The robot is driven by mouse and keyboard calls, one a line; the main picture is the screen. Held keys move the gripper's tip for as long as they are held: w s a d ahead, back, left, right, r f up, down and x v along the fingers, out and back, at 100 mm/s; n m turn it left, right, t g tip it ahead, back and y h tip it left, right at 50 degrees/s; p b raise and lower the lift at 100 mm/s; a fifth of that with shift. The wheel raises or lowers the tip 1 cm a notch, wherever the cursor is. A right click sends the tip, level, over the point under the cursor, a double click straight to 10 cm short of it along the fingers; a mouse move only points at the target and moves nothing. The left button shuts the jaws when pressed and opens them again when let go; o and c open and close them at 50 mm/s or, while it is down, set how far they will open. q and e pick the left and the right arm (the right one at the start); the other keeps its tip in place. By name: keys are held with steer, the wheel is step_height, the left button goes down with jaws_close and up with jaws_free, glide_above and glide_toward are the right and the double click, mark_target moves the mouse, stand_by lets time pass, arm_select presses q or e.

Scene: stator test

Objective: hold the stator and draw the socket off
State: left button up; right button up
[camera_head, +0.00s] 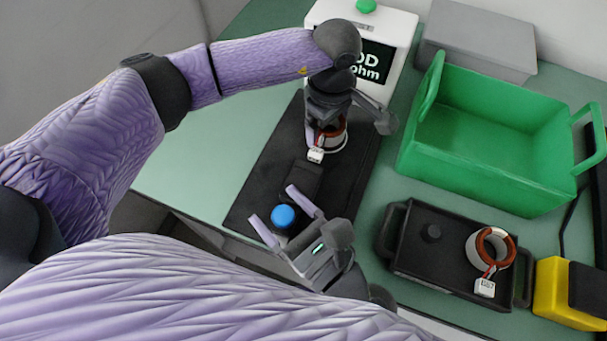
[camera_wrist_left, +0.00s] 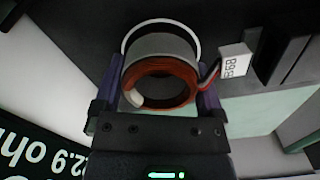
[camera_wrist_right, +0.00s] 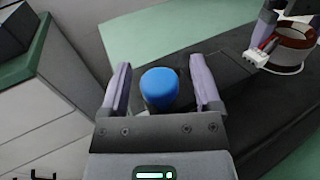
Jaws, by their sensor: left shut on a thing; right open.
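The stator (camera_head: 331,136), a white ring with copper windings, stands on the black test plate (camera_head: 262,190). My left gripper (camera_head: 328,128) is shut on it from above. The left wrist view shows the stator (camera_wrist_left: 160,78) between both fingers. Its white labelled connector (camera_wrist_left: 235,60) sits against the end of the black socket block (camera_head: 298,180); I cannot tell how deep it is seated. A blue knob (camera_head: 284,216) is at the socket's near end. My right gripper (camera_wrist_right: 160,80) is open, its fingers on either side of the knob (camera_wrist_right: 160,90), with gaps showing.
A second stator (camera_head: 490,248) with its connector sits on a black tray (camera_head: 410,262) at the right. A green crate (camera_head: 490,185) stands behind it. The tester (camera_head: 398,40) with its display is at the back. A yellow-black object (camera_head: 562,292) is at far right.

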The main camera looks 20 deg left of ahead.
arm_select(q)
steer(key=o, duration=1.3)
arm_select(e)
steer(key=v, duration=1)
steer(key=shift+s+d, duration=0.15)
steer(key=shift+d, duration=0.15)
arm_select(q)
step_height(320, 180, up, 10)
steer(key=shift+p, duration=1.25)
arm_select(e)
step_height(320, 180, up, 3)
steer(key=shift+f, duration=0.15)
